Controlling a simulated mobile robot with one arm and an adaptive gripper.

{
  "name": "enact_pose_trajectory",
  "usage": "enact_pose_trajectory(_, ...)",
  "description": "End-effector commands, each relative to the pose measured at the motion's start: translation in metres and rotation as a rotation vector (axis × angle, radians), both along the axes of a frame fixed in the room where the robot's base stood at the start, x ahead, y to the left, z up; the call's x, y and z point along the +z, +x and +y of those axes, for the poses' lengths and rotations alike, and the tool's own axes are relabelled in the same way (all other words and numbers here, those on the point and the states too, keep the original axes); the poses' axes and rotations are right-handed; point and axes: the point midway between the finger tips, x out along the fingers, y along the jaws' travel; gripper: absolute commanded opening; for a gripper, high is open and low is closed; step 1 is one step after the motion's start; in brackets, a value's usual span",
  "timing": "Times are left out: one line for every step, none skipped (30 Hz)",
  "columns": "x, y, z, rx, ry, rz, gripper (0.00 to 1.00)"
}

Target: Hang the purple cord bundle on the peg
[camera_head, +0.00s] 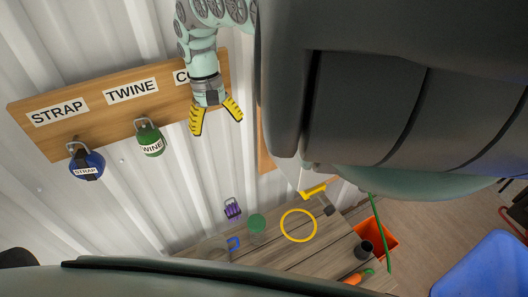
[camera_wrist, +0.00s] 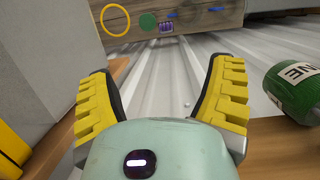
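The purple cord bundle (camera_head: 233,208) is small and sits low by the wall, at the back of the workbench; it also shows in the wrist view (camera_wrist: 166,27), at the top. The wooden peg board (camera_head: 110,117) is on the wall with labels STRAP, TWINE and one starting with C. The peg under the C label is not visible; my gripper and arm cover that part. My gripper (camera_head: 216,118) is open and empty, in front of the board's right end, well above the bundle. Its yellow fingers are spread in the wrist view (camera_wrist: 162,80).
A blue strap bundle (camera_head: 87,165) and a green twine bundle (camera_head: 151,141) hang from the board's other pegs. The workbench (camera_head: 330,245) holds a yellow ring (camera_head: 298,226), a green disc-like item (camera_head: 256,223) and a dark cup (camera_head: 365,248). An orange bin (camera_head: 384,236) stands beyond.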

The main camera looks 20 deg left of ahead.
Motion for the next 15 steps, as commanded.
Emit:
enact_pose_trajectory(0.003,0.034,0.041,-0.010,0.191,-0.134,0.87)
enact_pose_trajectory(0.003,0.034,0.041,-0.010,0.191,-0.134,0.87)
enact_pose_trajectory(0.003,0.034,0.041,-0.010,0.191,-0.134,0.87)
enact_pose_trajectory(0.003,0.034,0.041,-0.010,0.191,-0.134,0.87)
enact_pose_trajectory(0.003,0.034,0.041,-0.010,0.191,-0.134,0.87)
enact_pose_trajectory(0.003,0.034,0.042,-0.009,0.192,-0.134,0.87)
enact_pose_trajectory(0.003,0.034,0.042,-0.009,0.192,-0.134,0.87)
enact_pose_trajectory(0.003,0.034,0.042,-0.009,0.192,-0.134,0.87)
enact_pose_trajectory(0.004,0.035,0.042,-0.009,0.192,-0.133,0.87)
enact_pose_trajectory(0.006,0.035,0.042,-0.009,0.190,-0.134,0.87)
enact_pose_trajectory(0.008,0.035,0.041,-0.010,0.189,-0.134,0.87)
enact_pose_trajectory(0.012,0.035,0.041,-0.010,0.185,-0.132,0.87)
enact_pose_trajectory(0.015,0.035,0.041,-0.009,0.182,-0.131,0.87)
enact_pose_trajectory(0.020,0.036,0.041,-0.009,0.178,-0.130,0.87)
enact_pose_trajectory(0.028,0.035,0.041,-0.008,0.172,-0.126,0.87)
